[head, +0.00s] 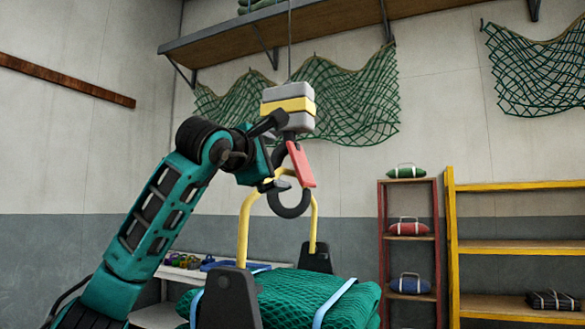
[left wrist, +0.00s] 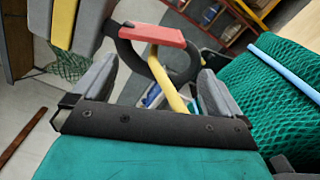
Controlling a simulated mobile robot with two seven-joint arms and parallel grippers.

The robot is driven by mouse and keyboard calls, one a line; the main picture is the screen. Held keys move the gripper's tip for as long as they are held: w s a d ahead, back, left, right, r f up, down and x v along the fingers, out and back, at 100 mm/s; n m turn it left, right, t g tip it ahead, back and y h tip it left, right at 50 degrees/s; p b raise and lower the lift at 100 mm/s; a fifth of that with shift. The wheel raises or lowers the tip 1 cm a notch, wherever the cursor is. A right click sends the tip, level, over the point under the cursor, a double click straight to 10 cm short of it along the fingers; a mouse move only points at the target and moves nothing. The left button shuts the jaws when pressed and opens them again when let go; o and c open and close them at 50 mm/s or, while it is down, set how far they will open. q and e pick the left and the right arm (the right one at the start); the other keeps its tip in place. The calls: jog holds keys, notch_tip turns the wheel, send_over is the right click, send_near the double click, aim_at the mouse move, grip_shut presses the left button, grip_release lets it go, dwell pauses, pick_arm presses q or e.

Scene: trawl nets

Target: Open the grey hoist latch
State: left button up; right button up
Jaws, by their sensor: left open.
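The grey hoist block (head: 287,105) with a yellow band hangs on a cable. Below it is a dark hook (head: 290,211) with a red latch (head: 301,165) lying across its mouth. The latch also shows in the left wrist view (left wrist: 152,35), spanning the hook's opening. A yellow bail (head: 315,225) passes through the hook. My left gripper (head: 281,156) is open at the left side of the hook. In the left wrist view, its fingers (left wrist: 160,82) stand apart, with the hook and bail showing beyond the gap. Contact with the latch cannot be told. My right gripper is out of view.
Under the hook sits a bundle of green net (head: 300,295) with pale blue straps and dark brackets (head: 317,257). A low white bench (head: 178,273) stands behind. A red shelf (head: 408,183) and a yellow shelf (head: 515,248) stand at right. Nets hang on the wall.

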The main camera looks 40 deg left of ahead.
aim_at(295, 168)
pick_arm(q)
jog(key=p+x, duration=0.1)
jog(key=x, duration=0.8)
jog(key=shift+d, duration=0.1)
jog(key=shift+c, duration=0.4)
jog(key=shift+f, duration=0.1)
jog(key=c, duration=1.1)
